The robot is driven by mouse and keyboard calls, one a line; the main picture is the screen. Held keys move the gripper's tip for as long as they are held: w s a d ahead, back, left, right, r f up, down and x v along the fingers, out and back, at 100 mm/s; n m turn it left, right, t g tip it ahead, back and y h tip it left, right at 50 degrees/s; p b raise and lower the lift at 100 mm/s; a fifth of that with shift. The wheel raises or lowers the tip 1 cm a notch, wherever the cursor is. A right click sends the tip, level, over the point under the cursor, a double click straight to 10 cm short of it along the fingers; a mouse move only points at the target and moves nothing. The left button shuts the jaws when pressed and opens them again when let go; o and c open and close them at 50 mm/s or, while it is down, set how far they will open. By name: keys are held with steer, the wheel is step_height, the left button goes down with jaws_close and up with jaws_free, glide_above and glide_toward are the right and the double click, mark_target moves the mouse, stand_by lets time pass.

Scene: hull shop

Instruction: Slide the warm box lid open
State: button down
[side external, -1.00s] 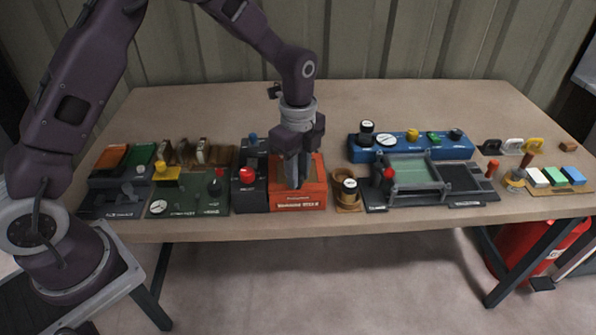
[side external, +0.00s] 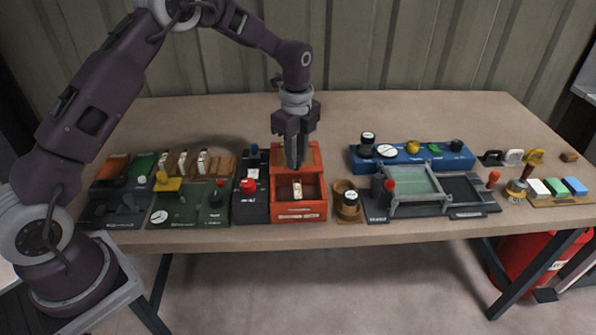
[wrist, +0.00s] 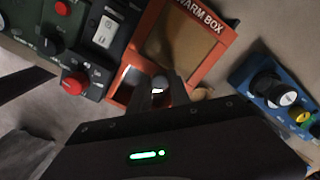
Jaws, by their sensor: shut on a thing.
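The orange warm box (side external: 314,209) stands near the front edge of the table. Its lid (side external: 313,155) is slid toward the back, and the front of the box is uncovered. A small pale item (side external: 297,190) shows inside the opening. My gripper (side external: 294,166) points down over the box and is shut on the lid, apparently by a handle that the fingers mostly hide. In the wrist view the box (wrist: 224,45) carries a "WARM BOX" label, and my fingers (wrist: 157,88) are close together at the lid's side of the opening.
A dark unit with a red button (side external: 248,186) stands close on the left. A blue panel (side external: 398,158) and a grey frame (side external: 412,187) lie farther right. The table behind is clear.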

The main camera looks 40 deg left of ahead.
steer(key=shift+w+a, duration=0.5)
steer(key=shift+w, duration=0.05)
steer(key=c, duration=1.2)
jaws_free()
step_height(320, 180, up, 7)
steer(key=shift+s+r, duration=0.1)
steer(key=shift+r, duration=0.1)
